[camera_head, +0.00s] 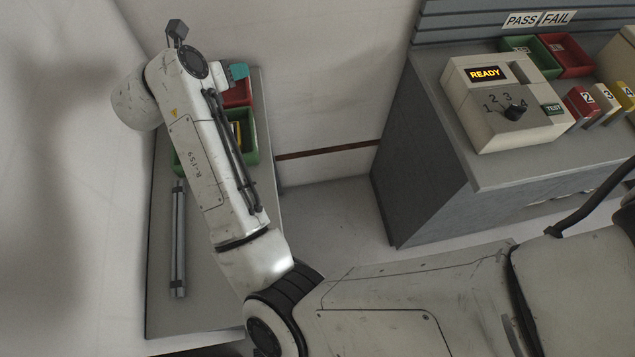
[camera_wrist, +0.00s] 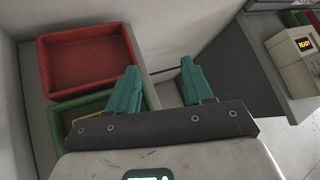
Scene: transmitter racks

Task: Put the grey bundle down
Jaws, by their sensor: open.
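The grey bundle (camera_head: 178,240), long and thin like rods laid side by side, lies on the grey table (camera_head: 205,305) at the left, along its left side. It is apart from my gripper and does not show in the wrist view. My gripper (camera_wrist: 163,82) has two teal fingers spread apart with nothing between them. In the head view only a bit of teal finger (camera_head: 238,71) shows past my arm, near the far end of the table by the red bin. My arm hides part of the table.
A red bin (camera_wrist: 134,43) and a green bin (camera_wrist: 55,117) with something yellow in it stand at the table's far end. A wall is close on the left. A grey cabinet (camera_head: 420,150) carries a tester (camera_head: 500,110) reading READY, coloured numbered blocks, and PASS and FAIL bins.

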